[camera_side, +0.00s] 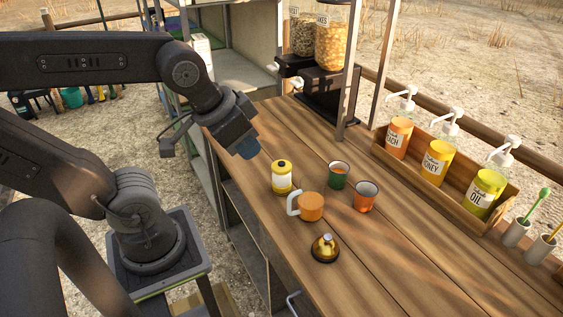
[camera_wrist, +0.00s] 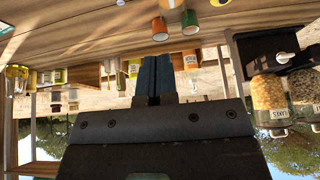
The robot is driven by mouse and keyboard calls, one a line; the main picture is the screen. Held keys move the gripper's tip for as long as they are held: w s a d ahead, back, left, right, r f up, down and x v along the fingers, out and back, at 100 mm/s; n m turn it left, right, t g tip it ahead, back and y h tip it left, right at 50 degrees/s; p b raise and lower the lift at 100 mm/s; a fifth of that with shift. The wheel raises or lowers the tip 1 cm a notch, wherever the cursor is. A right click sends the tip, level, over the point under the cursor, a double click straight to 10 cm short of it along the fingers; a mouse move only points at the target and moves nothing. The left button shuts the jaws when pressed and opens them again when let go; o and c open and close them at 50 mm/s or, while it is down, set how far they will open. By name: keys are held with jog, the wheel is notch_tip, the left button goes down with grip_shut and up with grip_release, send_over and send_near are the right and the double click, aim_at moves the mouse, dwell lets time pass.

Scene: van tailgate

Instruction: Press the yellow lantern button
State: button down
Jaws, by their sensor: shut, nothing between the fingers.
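The yellow lantern (camera_side: 281,178), with a white band and a dark knob on top, stands upright on the wooden counter (camera_side: 420,265) in the side view. I cannot clearly make out its button. My gripper (camera_side: 249,151) is shut and empty, up and to the left of the lantern in the side view, apart from it. In the wrist view my gripper's blue-grey fingers (camera_wrist: 156,66) are together. A yellow piece shows at the top edge there (camera_wrist: 219,2), perhaps the lantern, mostly cut off.
Near the lantern are an orange mug (camera_side: 311,206), a green cup (camera_side: 339,174), an orange cup (camera_side: 365,196) and a brass bell (camera_side: 325,247). A wooden crate (camera_side: 407,171) of pump bottles and cereal dispensers (camera_side: 331,42) line the back. The right front counter is clear.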

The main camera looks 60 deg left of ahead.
jog(key=w+a+r+m+t+y, duration=0.1)
jog(key=w+a+m+t+y, duration=0.25)
jog(key=w+a, duration=0.3)
jog(key=m+h, duration=0.7)
jog(key=m, duration=2)
send_over(280, 161)
notch_tip(280, 161, down, 6)
jog(key=f, duration=0.1)
jog(key=shift+d+r+g, duration=0.1)
jog(key=shift+r+g, duration=0.15)
jog(key=shift+g, duration=0.1)
jog(key=shift+f+y, duration=0.1)
jog(key=shift+y, duration=0.15)
jog(key=shift+f, duration=4.3)
jog(key=shift+f, duration=0.15)
jog(key=shift+f, duration=0.25)
